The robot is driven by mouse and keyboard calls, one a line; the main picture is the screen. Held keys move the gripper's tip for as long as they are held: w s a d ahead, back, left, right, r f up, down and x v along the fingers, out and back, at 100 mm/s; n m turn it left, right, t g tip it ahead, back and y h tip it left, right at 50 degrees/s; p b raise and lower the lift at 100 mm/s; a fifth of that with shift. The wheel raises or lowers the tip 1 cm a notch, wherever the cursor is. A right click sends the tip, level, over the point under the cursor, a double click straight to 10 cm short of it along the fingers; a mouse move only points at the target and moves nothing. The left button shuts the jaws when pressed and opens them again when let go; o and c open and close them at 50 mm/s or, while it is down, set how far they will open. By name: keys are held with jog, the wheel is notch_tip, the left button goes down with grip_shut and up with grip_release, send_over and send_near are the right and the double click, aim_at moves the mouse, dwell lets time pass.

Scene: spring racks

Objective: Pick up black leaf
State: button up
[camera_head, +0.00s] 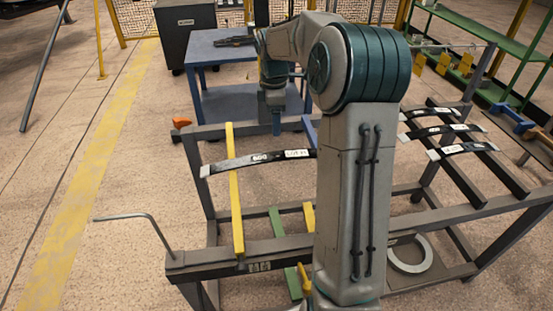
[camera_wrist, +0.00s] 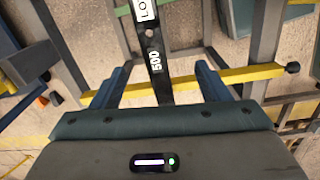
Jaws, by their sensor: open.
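A black leaf (camera_head: 232,162) with white ends and labels lies across a yellow bar of the grey rack in the head view, left of my arm. Its right part is hidden behind my arm. In the wrist view the black leaf (camera_wrist: 155,62), marked 500, runs lengthwise between the two blue fingers of my gripper (camera_wrist: 162,70). The fingers are apart on either side of it, with gaps on both sides. In the head view my gripper (camera_head: 277,122) points down beyond the leaf; its fingertips are not clear there.
Several similar black leaves (camera_head: 441,131) lie on dark rails at the rack's right. The yellow bar (camera_head: 236,190) runs under the leaf. A blue table (camera_head: 225,52) and dark cabinet (camera_head: 187,35) stand behind. A bent rod (camera_head: 125,217) sticks out at the rack's left. Floor on the left is clear.

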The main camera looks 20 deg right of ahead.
aim_at(278, 155)
jog(key=shift+n, duration=0.7)
jog(key=f, duration=0.5)
jog(key=w+d+f, duration=0.1)
jog(key=f, duration=0.4)
jog(key=w+f, duration=0.1)
jog(key=f, duration=0.4)
jog(key=shift+d+f, duration=0.15)
jog(key=shift+d, duration=0.15)
jog(key=shift+c, duration=0.3)
jog(key=c, duration=1)
jog(key=shift+c, duration=0.5)
jog(key=shift+r, duration=0.2)
